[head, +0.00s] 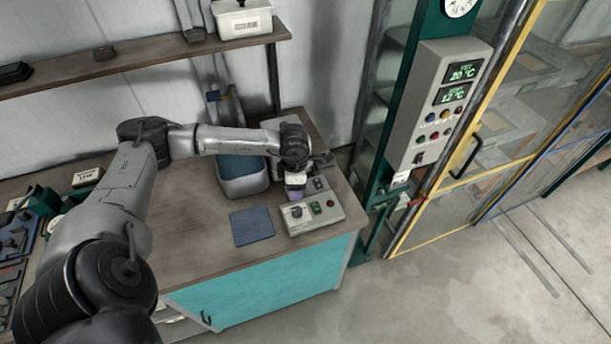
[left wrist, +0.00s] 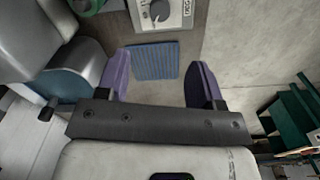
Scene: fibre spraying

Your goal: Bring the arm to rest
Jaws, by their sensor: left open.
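My left arm reaches in from the left over the workbench (head: 190,250). My left gripper (head: 295,188) is above the bench, just behind and beside the grey control box (head: 314,212). In the left wrist view the two purple fingers of my left gripper (left wrist: 162,75) stand wide apart with nothing between them. The blue ribbed mat (head: 252,226) lies flat on the bench in front of the gripper. It also shows in the left wrist view (left wrist: 154,61), beyond the fingers. My right gripper is in neither view.
A grey-blue bin (head: 243,182) stands on the bench behind the mat, under my forearm. A shelf (head: 150,58) with a white box (head: 243,18) runs along the wall. A control panel (head: 440,100) and a yellow-framed cabinet door (head: 470,150) stand right. The floor at right is clear.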

